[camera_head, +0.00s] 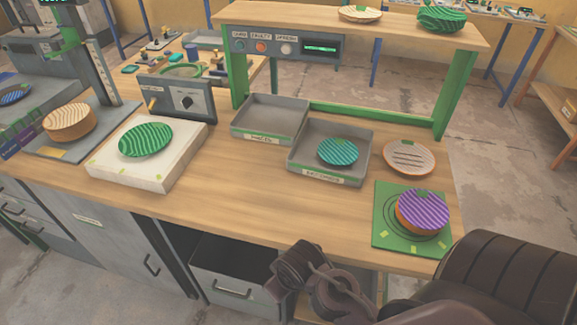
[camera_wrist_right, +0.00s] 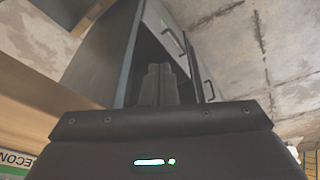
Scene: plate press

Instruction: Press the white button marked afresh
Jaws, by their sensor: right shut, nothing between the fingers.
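The white button (camera_head: 286,48) sits on a grey panel (camera_head: 325,58) under the shelf, at the right of a row of three. The label above it looks like "AFRESH", though it is small. A red button (camera_head: 261,46) and a blue button (camera_head: 239,45) are left of it, and a lit green display (camera_head: 320,48) is right of it. My right gripper (camera_wrist_right: 158,78) is shut and empty in the right wrist view, with grey cabinet fronts beyond it. In the head view my right arm is low at the front edge, far from the button. My left gripper is not in view.
Two grey trays stand before the panel, the left tray (camera_head: 243,133) empty, the right tray (camera_head: 292,168) holding a teal plate (camera_head: 338,151). A striped purple plate (camera_head: 424,211) lies on a green mat (camera_head: 383,235). A green plate (camera_head: 146,139) rests on a white block (camera_head: 105,175).

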